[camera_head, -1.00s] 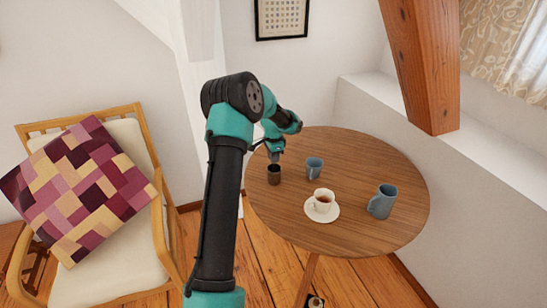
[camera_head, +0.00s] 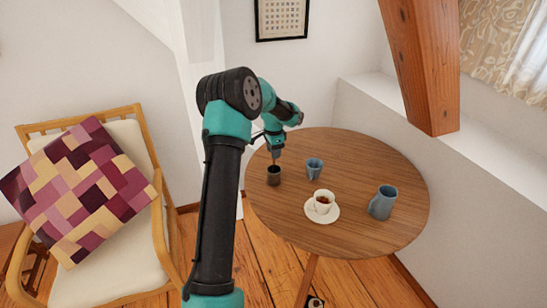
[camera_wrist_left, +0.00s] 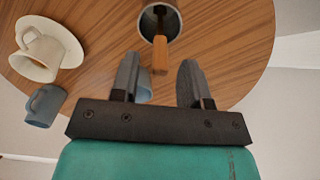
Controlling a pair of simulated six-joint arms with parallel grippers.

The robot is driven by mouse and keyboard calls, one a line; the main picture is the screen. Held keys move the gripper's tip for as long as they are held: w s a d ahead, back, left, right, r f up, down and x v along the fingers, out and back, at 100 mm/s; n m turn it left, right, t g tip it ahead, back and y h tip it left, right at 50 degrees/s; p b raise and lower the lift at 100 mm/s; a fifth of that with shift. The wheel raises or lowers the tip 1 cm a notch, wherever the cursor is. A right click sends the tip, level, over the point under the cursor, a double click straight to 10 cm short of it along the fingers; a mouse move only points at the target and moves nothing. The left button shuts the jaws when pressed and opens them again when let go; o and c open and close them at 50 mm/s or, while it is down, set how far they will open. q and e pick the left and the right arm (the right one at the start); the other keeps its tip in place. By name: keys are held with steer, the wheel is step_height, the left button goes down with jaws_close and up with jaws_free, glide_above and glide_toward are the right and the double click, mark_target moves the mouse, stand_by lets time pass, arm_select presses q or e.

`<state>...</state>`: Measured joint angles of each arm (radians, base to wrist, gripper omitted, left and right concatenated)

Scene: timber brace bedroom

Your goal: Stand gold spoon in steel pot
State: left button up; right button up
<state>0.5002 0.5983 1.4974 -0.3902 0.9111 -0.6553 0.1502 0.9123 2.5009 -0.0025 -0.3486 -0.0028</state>
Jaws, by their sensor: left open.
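The dark steel pot (camera_head: 273,177) stands upright at the left of the round wooden table. In the left wrist view its round mouth (camera_wrist_left: 158,22) is at the top. The gold spoon (camera_wrist_left: 160,56) shows as a tan-gold handle rising from inside the pot toward my gripper; its lower end is hidden in the pot. My left gripper (camera_head: 276,152) is above the pot. In the left wrist view the gripper (camera_wrist_left: 158,75) is open, with a finger on each side of the handle's line and clear gaps. My right gripper is not in view.
On the table (camera_head: 345,150) are a blue cup (camera_head: 314,168) near the pot, a tea cup (camera_head: 323,201) on a white saucer (camera_head: 309,213), and a blue mug (camera_head: 381,202) at right. A timber brace (camera_head: 420,70) stands behind. A cushioned armchair (camera_head: 100,268) is at left.

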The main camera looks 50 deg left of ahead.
arm_select(q)
step_height(320, 180, up, 8)
steer(key=shift+r, duration=0.25)
steer(key=shift+f, duration=0.1)
stand_by(0.5)
